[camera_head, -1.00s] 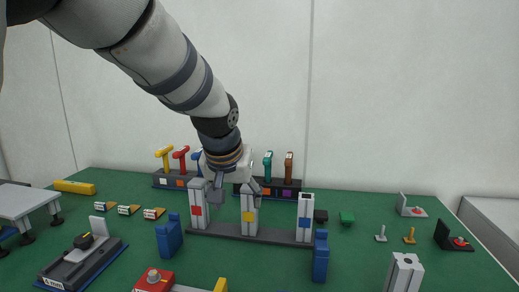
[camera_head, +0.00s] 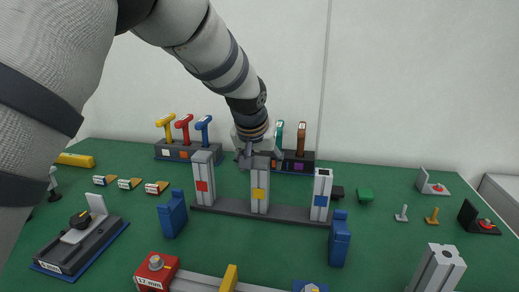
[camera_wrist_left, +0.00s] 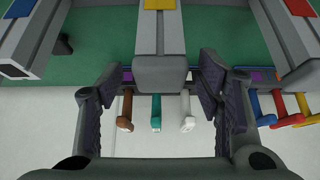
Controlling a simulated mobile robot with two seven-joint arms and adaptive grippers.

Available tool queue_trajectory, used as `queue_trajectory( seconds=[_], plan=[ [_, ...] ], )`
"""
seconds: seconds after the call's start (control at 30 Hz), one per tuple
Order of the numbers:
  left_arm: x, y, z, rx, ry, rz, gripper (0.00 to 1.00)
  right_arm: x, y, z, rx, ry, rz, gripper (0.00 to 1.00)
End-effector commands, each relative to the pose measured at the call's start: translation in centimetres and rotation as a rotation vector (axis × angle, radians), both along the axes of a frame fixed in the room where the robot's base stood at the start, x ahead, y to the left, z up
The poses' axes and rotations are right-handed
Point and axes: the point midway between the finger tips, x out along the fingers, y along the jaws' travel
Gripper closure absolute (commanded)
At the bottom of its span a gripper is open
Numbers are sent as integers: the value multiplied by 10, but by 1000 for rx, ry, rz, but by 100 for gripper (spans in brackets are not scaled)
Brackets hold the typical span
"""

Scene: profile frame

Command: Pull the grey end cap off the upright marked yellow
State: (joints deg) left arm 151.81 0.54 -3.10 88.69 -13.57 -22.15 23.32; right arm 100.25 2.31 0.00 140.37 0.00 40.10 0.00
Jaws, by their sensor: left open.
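The upright marked yellow (camera_head: 260,193) stands in the middle of a dark base rail, between the uprights marked red (camera_head: 203,184) and blue (camera_head: 320,198). Its grey end cap (camera_wrist_left: 160,75) shows at its top end in the left wrist view. My left gripper (camera_head: 258,158) is at the top of this upright, coming from behind and above. In the left wrist view my left gripper (camera_wrist_left: 158,88) is open, with one finger on each side of the cap and gaps visible. The blue upright's top looks open and hollow. My right gripper is not in view.
Racks with coloured T-handles (camera_head: 184,150) stand behind the uprights. Blue blocks (camera_head: 173,214) stand in front at both sides. A red clamp block (camera_head: 156,272) and a loose grey profile (camera_head: 437,268) are at the front edge.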

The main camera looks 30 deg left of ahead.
Motion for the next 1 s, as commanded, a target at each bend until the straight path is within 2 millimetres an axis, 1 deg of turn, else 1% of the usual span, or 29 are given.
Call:
queue_trajectory(
  seconds=[0.07,0.27,0.3,0.37,0.4,0.47,0.5,0.53,0.77,1.0],
  plan=[
    [2,1,-2,0,-1,0,40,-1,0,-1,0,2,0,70],
    [2,1,-1,0,-4,0,40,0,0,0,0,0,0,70],
    [2,1,-1,0,-4,0,42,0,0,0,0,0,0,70],
    [2,1,-1,0,-4,0,56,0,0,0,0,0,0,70],
    [2,1,-1,0,-4,0,65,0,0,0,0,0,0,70],
    [2,1,-1,-1,-3,0,79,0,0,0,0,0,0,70],
    [2,1,-1,-1,-3,0,88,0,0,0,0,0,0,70],
    [2,1,-1,0,-3,-1,91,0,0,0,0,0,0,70],
    [2,1,0,-1,-3,0,91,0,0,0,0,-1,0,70],
    [2,1,9,0,-6,0,91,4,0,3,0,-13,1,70]
  ],
)
